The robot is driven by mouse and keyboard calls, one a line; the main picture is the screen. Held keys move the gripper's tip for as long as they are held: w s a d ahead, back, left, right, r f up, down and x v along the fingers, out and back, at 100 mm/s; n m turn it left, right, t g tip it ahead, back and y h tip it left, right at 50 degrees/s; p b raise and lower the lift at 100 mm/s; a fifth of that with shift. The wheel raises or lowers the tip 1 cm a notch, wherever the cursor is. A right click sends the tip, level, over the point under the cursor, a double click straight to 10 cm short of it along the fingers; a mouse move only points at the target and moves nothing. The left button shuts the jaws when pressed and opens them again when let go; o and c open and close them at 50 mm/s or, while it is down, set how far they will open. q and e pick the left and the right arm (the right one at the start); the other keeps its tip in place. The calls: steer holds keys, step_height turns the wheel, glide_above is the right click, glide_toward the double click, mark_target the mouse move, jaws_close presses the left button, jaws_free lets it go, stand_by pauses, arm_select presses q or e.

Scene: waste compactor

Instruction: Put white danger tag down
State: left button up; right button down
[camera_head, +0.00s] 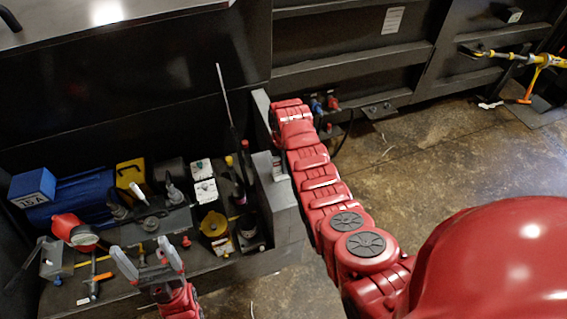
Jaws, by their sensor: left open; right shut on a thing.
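My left gripper (150,258) is open and empty, low in front of the organizer's near edge. My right arm reaches up to the organizer's right end, by a grey upright panel. My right gripper (272,128) is mostly hidden by its arm and the panel. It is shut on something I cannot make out. A white tag-like item (203,182) with dark and red marks sits in the organizer; I cannot tell whether it is the white danger tag.
The organizer (126,292) holds a blue box (78,200), a yellow item (131,178), a red round item (74,230) and several tools. A thin rod stands up near my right gripper. Dark machine panels stand behind. The floor (430,165) on the right is mostly clear.

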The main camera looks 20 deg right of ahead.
steer(key=shift+f, duration=0.15)
steer(key=shift+f+b, duration=0.2)
steer(key=shift+b, duration=0.15)
steer(key=c, duration=0.9)
jaws_free()
steer(key=shift+r, duration=0.1)
